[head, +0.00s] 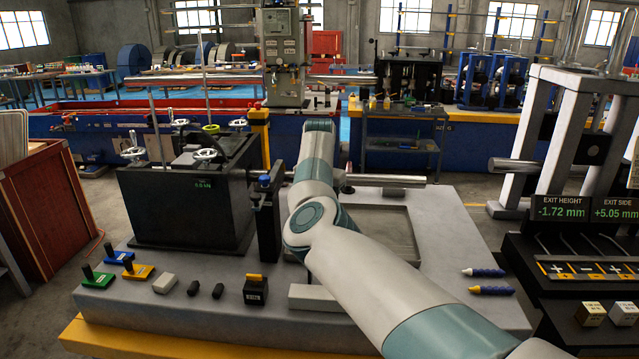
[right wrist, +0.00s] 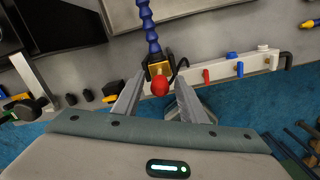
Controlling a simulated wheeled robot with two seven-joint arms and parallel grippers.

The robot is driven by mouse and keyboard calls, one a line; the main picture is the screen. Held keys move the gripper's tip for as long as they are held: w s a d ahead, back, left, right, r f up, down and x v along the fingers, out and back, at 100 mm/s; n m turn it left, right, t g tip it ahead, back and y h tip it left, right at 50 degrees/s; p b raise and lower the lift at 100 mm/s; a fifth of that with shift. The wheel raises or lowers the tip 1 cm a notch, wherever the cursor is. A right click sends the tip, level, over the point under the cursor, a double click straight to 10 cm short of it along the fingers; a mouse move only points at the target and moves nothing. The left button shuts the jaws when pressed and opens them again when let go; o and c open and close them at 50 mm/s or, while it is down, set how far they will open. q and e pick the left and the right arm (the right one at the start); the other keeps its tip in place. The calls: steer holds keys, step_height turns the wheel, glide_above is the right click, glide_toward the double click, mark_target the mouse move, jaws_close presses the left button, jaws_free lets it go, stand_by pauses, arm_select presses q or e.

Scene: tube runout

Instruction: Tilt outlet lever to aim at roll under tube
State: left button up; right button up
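Narrow gaps seem to show beside the knob; contact cannot be told. Behind the knob is a brass-coloured block (right wrist: 158,69) with a blue segmented hose (right wrist: 146,25). In the head view, my right arm reaches over the grey bed and hides its gripper, the knob and the hose. A shiny horizontal tube (head: 385,180) shows right of the arm. The roll under it cannot be made out. My left gripper is out of view.
A black stand with handwheels (head: 190,190) is left of my arm. Displays (head: 590,209) at right read exit height -1.72 mm and exit side +5.05 mm. Blue markers (head: 484,272) lie on the bed. A white bar with coloured pegs (right wrist: 235,68) is right of the knob.

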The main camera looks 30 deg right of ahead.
steer(key=shift+r, duration=0.4)
step_height(320, 180, up, 16)
steer(key=b, duration=0.3)
steer(key=shift+s+a+f+b, duration=0.2)
steer(key=shift+s+b, duration=0.1)
steer(key=shift+b, duration=0.1)
